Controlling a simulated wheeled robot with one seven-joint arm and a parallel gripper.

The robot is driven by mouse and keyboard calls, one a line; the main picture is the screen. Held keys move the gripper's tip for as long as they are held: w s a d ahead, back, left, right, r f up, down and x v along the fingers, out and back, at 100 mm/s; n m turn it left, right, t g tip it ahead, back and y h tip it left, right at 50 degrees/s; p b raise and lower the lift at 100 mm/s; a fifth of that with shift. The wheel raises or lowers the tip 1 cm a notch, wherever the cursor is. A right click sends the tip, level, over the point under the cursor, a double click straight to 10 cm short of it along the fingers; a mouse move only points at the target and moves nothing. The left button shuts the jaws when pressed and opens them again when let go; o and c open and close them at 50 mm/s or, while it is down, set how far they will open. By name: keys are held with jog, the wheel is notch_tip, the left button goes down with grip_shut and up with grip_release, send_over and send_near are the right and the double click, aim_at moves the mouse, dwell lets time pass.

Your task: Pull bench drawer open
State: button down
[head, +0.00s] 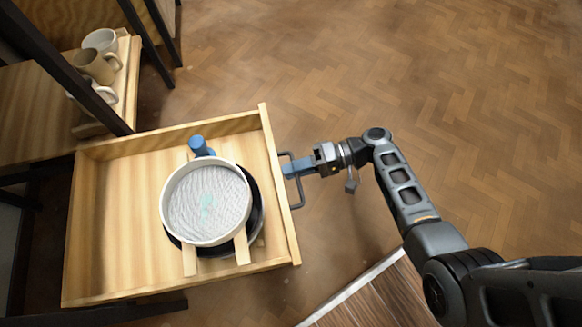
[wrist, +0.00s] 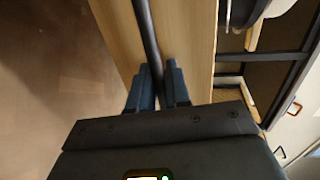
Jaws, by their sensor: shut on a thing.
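The bench drawer (head: 98,225) is light wood and stands well out from the dark-framed bench at the left of the head view. Its dark bar handle (head: 299,196) is on the front panel, facing right. My gripper (head: 291,170) is shut on this handle, coming from the right. In the wrist view my blue fingers (wrist: 160,82) stand on both sides of the handle bar (wrist: 146,38), against the pale drawer front (wrist: 193,45). The exact contact at the fingertips is partly hidden.
Inside the drawer, a round sieve (head: 207,205) with pale mesh sits over a dark bowl and wooden sticks, with a blue piece (head: 199,146) beside it. Several mugs (head: 97,66) stand on the shelf at upper left. A dark wooden surface (head: 375,295) lies at the bottom. The parquet floor (head: 400,70) is clear.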

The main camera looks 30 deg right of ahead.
jog(key=shift+s+d, duration=0.1)
jog(key=shift+d, duration=0.15)
jog(key=c, duration=1.3)
grip_release()
jog(key=p+v, duration=0.1)
jog(key=v, duration=0.6)
jog(key=shift+d, duration=0.4)
jog(key=shift+s, duration=0.1)
